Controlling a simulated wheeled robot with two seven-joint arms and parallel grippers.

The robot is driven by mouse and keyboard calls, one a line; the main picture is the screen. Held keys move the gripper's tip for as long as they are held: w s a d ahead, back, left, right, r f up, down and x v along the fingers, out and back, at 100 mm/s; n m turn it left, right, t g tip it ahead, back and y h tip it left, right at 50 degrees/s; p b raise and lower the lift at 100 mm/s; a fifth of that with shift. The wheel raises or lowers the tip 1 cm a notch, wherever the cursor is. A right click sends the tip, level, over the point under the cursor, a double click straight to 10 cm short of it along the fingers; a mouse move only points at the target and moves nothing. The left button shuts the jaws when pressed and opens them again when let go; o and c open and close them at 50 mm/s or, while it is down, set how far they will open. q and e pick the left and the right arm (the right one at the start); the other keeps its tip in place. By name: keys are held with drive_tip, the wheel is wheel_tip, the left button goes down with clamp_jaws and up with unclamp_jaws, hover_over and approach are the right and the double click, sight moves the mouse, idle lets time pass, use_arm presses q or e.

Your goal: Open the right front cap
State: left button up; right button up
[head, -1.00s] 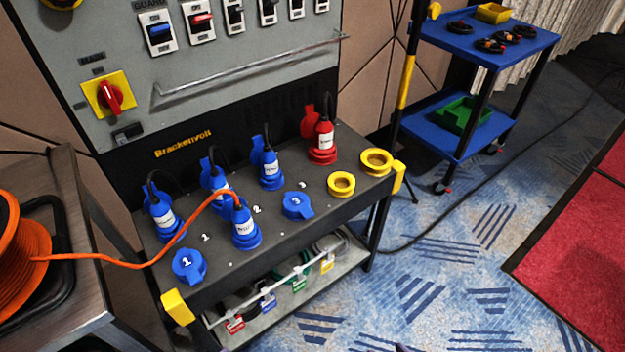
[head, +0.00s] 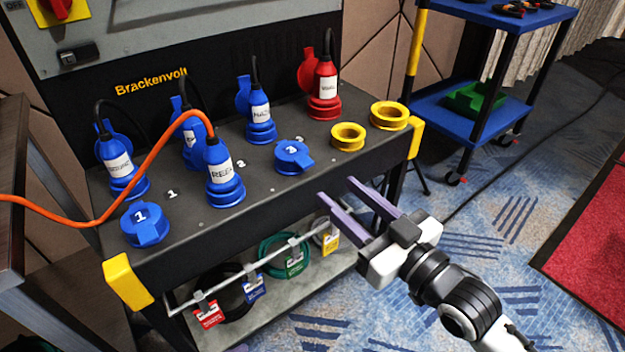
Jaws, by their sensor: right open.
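The right front cap (head: 293,156) is a blue round lid marked 3. It is shut, at the right end of the front row on the dark panel top. My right gripper (head: 336,190) is open and empty. Its two purple fingers point up and left, in front of the panel's front edge, below and right of the cap and apart from it. Only a small purple sliver at the bottom edge may belong to my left gripper (head: 240,348); its jaws are hidden.
A blue plug marked REEL (head: 224,178) with an orange cable stands left of the cap, and a shut blue cap marked 1 (head: 144,226) is further left. Blue and red plugs (head: 323,92) stand behind. Two yellow rings (head: 348,137) are at the right. A blue cart (head: 425,98) stands beyond.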

sight(309, 167)
drive_tip(key=b+x, duration=0.2)
drive_tip(key=x, duration=0.7)
drive_tip(key=shift+w, duration=0.1)
drive_tip(key=shift+c, duration=0.2)
clamp_jaws()
